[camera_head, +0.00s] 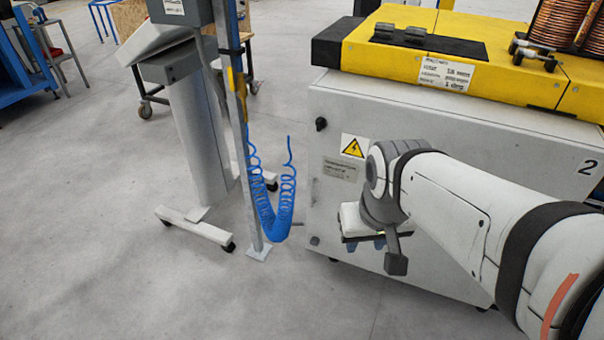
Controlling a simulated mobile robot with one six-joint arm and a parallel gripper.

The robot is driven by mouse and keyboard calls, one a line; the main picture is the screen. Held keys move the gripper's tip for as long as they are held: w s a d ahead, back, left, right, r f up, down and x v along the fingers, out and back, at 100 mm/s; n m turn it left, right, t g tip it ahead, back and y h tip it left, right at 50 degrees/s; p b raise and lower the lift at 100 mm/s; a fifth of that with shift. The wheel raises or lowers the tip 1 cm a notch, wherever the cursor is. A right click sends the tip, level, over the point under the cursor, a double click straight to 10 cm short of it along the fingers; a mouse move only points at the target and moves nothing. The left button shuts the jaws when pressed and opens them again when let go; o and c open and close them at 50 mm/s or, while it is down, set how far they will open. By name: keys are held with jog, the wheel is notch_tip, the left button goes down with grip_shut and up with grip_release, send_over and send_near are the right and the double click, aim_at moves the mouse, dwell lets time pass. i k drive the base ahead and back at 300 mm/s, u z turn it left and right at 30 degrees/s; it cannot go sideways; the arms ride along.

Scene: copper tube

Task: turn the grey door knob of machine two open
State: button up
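Machine two (330,97) is a light grey cabinet with a yellow and black top and the number 2 on its front at the right. A small dark knob (321,124) sits near the upper left of its front; I cannot tell for sure whether it is the grey door knob. The lower front is partly hidden by my arm. My gripper (366,246) is in front of the cabinet, below and to the right of the dark knob and apart from it. Its fingers are small and mostly hidden, so their opening is unclear.
A yellow warning label (353,146) is on the cabinet's front. A metal post (240,130) with a coiled blue hose (270,215) stands left of the cabinet. A grey stand (195,130) on a wheeled base is behind it. Copper coils (562,22) sit on top. Floor at lower left is clear.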

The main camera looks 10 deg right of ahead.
aim_at(315, 240)
jog(key=z, duration=0.05)
jog(key=i, duration=1)
jog(key=u, duration=1.95)
jog(key=k, duration=1.7)
jog(key=z, duration=0.5)
jog(key=i, duration=1)
